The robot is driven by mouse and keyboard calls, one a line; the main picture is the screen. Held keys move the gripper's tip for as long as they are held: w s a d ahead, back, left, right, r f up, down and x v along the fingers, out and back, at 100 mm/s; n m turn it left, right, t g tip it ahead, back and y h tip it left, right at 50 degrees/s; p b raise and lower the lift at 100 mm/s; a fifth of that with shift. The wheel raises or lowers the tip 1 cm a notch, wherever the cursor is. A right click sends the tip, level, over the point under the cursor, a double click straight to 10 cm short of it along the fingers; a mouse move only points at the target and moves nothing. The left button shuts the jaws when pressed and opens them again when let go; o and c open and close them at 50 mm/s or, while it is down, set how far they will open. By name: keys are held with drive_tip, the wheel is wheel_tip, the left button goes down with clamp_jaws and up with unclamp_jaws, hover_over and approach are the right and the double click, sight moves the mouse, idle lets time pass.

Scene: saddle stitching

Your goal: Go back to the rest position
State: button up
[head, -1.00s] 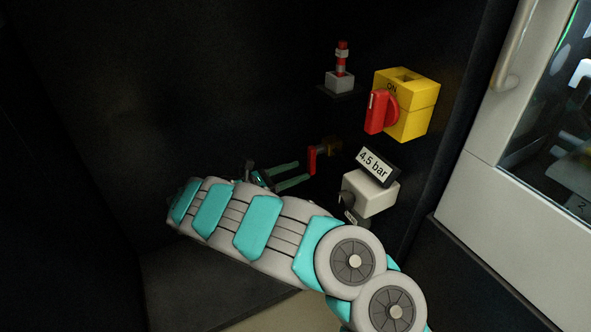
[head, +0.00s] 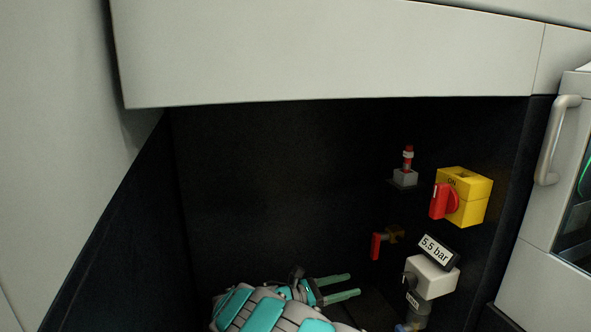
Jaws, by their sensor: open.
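My gripper (head: 346,285) is low in the head view, inside the dark recess. Its two teal fingers point right and stand apart, with nothing between them. My arm runs down out of the bottom edge of the picture. The fingers are below and left of the red valve lever (head: 376,246), and left of the white regulator (head: 432,278). They appear apart from both. The display on the regulator (head: 435,250) reads 5.5 bar.
A pale panel (head: 320,50) overhangs the recess. A door handle (head: 552,140) is at far right.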

drive_tip(key=s+d+r+m+g+y+p, duration=0.25)
drive_tip(key=s+d+r+m+g, duration=0.45)
drive_tip(key=s+d+r+m, duration=0.6)
drive_tip(key=s+d+r+m+g+y+p, duration=0.1)
drive_tip(key=s+d+r+y, duration=0.15)
drive_tip(key=s, duration=0.45)
drive_tip(key=s+d+r+m+g+y+p, duration=0.1)
drive_tip(key=s+d+r+m+g+y, duration=0.15)
drive_tip(key=s, duration=0.45)
drive_tip(key=s+a+f+m+t+y+p, duration=0.1)
drive_tip(key=s+a+m+t+y+p, duration=0.2)
drive_tip(key=s+a+y, duration=0.6)
drive_tip(key=s+a+m+p, duration=0.1)
drive_tip(key=s+a, duration=0.6)
drive_tip(key=s, duration=0.3)
drive_tip(key=shift+a+f+m+y, duration=0.2)
drive_tip(key=shift+f+m+y, duration=0.15)
drive_tip(key=shift+d+t, duration=0.15)
drive_tip(key=shift+t, duration=0.1)
